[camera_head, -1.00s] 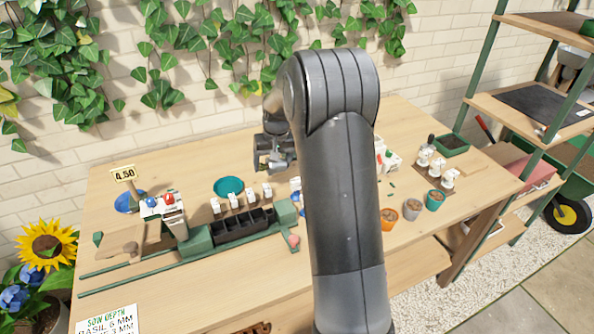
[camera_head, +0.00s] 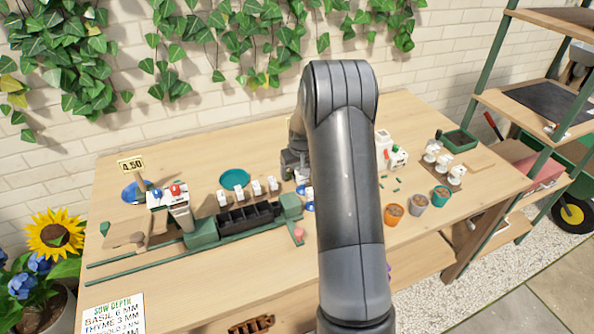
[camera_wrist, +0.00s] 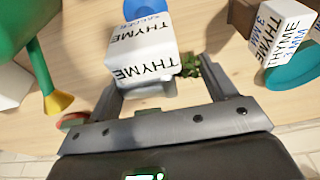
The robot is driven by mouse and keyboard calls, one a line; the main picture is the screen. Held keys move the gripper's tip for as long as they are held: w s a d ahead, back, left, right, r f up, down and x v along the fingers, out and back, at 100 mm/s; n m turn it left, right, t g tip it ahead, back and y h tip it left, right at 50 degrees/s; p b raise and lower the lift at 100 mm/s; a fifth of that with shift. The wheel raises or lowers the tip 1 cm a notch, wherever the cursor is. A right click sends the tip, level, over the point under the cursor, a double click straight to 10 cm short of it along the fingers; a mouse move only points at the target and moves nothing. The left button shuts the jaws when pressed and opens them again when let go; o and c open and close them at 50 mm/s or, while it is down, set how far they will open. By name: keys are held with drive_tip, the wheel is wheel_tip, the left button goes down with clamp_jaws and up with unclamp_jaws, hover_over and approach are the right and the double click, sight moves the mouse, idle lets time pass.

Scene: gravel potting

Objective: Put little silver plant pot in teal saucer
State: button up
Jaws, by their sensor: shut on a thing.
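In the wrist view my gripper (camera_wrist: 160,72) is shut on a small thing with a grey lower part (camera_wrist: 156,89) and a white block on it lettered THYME. This may be the little silver pot; its body is mostly hidden. In the head view my gripper (camera_head: 292,172) is low over the back middle of the bench, right of the teal saucer (camera_head: 235,178), partly hidden by my arm. The saucer looks empty. A larger silver-grey pot (camera_head: 418,204) stands at the right, between an orange pot (camera_head: 394,213) and a teal pot (camera_head: 441,196).
A black cell tray (camera_head: 248,216) with green ends stands in front of the saucer, with several white-topped items between them. A blue dish (camera_head: 307,190) is near my gripper. A green tray (camera_head: 459,140) is at the back right. The front of the bench is mostly clear.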

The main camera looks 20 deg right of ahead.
drive_tip(key=shift+f, duration=0.15)
drive_tip(key=o, duration=1.1)
